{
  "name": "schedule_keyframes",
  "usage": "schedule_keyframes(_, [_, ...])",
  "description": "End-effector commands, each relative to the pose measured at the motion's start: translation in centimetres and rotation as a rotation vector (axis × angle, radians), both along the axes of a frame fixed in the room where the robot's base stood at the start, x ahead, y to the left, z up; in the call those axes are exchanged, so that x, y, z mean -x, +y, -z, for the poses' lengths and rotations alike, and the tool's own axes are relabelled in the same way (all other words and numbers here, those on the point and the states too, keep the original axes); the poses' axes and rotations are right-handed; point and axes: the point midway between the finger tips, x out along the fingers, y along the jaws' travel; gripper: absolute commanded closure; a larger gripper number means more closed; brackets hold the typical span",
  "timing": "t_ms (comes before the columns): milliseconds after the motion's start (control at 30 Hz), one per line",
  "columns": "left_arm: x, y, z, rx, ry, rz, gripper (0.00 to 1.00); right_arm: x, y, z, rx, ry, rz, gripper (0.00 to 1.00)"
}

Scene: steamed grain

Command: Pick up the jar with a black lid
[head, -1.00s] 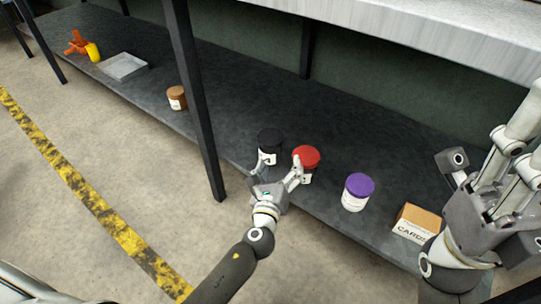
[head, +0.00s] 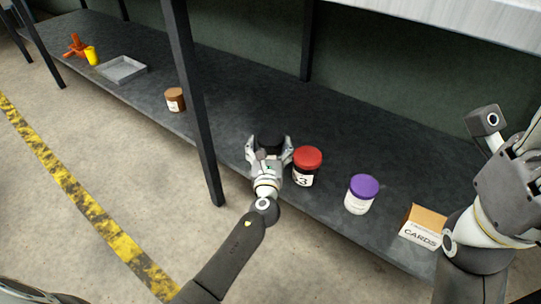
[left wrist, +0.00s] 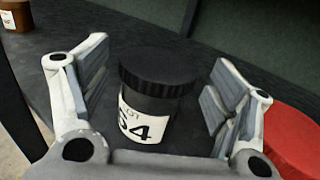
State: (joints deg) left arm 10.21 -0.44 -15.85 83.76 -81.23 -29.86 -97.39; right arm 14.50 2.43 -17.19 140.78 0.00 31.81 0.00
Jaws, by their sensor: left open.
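The jar with a black lid (left wrist: 155,95) stands upright on the shelf and carries a white label reading 54 in the left wrist view. In the head view its black lid (head: 270,141) shows, with the lower part hidden behind my left gripper (head: 269,150). My left gripper is open, one finger on each side of the jar; gaps show between the pads and the jar in the left wrist view (left wrist: 150,98). My right gripper (head: 505,130) is at the right edge of the head view, away from the jar; its fingertips are not clear.
A red-lidded jar (head: 306,166) stands close to the right of my left gripper. A purple-lidded jar (head: 361,194) and a cards box (head: 422,226) are farther right. A dark post (head: 190,100) and a brown jar (head: 175,99) are to the left, with a grey tray (head: 123,69) beyond.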

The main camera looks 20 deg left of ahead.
Motion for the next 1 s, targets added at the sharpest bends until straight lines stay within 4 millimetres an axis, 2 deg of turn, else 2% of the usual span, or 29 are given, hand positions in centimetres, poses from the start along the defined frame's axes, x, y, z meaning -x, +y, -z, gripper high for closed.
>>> schedule_keyframes(167, [-1.9, 0.4, 0.2, 0.0, 0.0, -0.001, 0.18, 0.6, 0.1, -0.2, 0.001, -0.03, 0.002, 0.6])
schedule_keyframes(433, [-2.1, 0.5, 0.0, 0.0, 0.001, 0.0, 0.18, 0.7, 0.1, -0.4, 0.002, -0.033, 0.002, 0.6])
schedule_keyframes(867, [-2.1, 0.5, 0.0, 0.0, 0.001, 0.0, 0.72, 0.7, 0.1, -0.4, 0.002, -0.033, 0.002, 0.6])
schedule_keyframes(1000, [-2.1, 0.5, -0.1, 0.0, -0.001, 0.001, 0.74, 0.7, 0.1, -0.4, 0.002, -0.033, 0.002, 0.6])
